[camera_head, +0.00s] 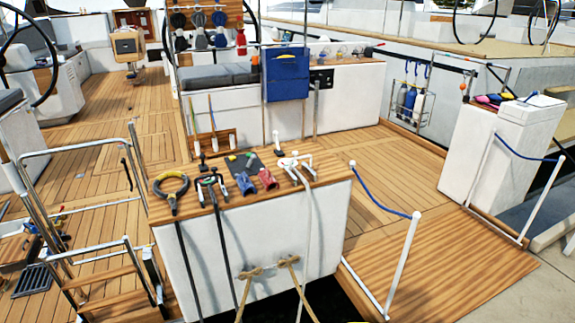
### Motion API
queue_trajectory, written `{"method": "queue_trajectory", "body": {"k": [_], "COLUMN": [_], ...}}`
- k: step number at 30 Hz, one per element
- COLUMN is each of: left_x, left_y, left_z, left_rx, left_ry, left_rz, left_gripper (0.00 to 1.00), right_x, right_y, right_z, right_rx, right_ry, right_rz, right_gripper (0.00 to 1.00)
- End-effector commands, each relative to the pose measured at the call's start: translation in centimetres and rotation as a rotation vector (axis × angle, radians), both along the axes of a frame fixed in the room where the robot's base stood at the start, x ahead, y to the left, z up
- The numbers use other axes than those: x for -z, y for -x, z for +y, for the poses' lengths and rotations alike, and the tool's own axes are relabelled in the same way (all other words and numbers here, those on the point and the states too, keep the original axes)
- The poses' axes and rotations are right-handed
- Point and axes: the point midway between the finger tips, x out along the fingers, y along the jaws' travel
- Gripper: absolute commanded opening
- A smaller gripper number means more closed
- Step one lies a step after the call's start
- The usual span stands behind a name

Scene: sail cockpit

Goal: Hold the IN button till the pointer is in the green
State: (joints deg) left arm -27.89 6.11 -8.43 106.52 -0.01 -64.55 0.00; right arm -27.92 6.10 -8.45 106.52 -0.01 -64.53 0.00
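I cannot make out an IN button, a pointer or a green zone at this size. A small black panel (321,78) with pale marks sits on the white locker's face, right of a blue hanging pouch (287,75); I cannot read it. Neither of my grippers shows in this view.
A blue rope (380,195) on white posts edges the right-hand deck. A ladder stands at lower left. Teak decking (400,165) behind the cabinet is clear.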

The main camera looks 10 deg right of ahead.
Motion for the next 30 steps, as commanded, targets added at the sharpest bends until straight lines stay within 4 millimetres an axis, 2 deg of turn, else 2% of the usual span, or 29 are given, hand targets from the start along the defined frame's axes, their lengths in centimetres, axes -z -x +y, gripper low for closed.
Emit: {"method": "queue_trajectory", "body": {"k": [9,15,17,30], "left_x": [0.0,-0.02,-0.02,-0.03], "left_y": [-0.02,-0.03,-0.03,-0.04], "left_z": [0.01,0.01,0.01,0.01], "left_rx": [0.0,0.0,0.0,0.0], "left_ry": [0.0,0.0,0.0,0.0], "left_rz": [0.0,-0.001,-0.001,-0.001], "left_gripper": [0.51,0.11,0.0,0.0], "right_x": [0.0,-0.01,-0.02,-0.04], "right_y": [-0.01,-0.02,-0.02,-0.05], "right_z": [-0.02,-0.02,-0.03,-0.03], "right_rx": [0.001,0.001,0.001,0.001], "right_ry": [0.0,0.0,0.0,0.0], "right_rz": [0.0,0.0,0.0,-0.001], "right_gripper": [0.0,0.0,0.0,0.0]}}
